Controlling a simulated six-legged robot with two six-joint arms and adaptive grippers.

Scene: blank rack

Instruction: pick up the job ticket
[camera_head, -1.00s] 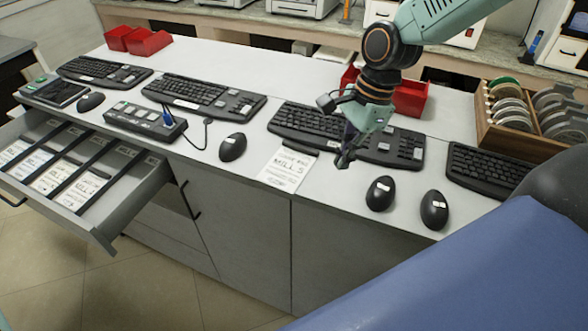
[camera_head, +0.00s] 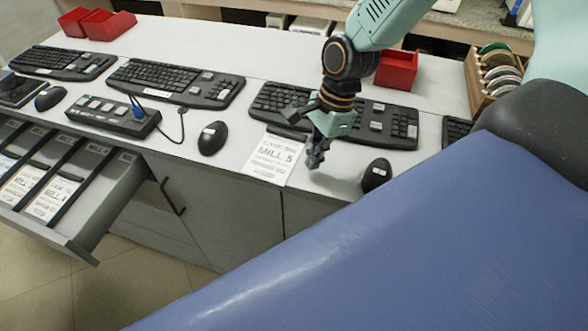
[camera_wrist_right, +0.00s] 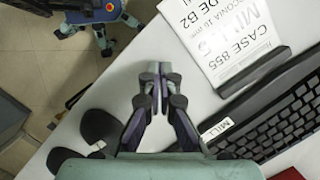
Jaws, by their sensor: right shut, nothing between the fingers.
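The job ticket (camera_head: 272,158), a white sheet printed "MILL 5", lies flat on the white counter near its front edge, in front of a keyboard. In the right wrist view the ticket (camera_wrist_right: 215,35) is at the top, beyond the fingertips and to their right. My right gripper (camera_head: 314,163) is shut and empty, pointing down just to the right of the ticket in the head view. In the right wrist view its fingertips (camera_wrist_right: 155,70) meet over bare counter, apart from the ticket. My left gripper is not in view.
Black keyboards (camera_head: 176,82) line the counter, with a mouse (camera_head: 212,138) left of the ticket and another mouse (camera_head: 376,175) right of the gripper. An open drawer (camera_head: 100,195) at left holds similar tickets. Red bins (camera_head: 397,70) and a wooden disc rack (camera_head: 480,85) stand behind.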

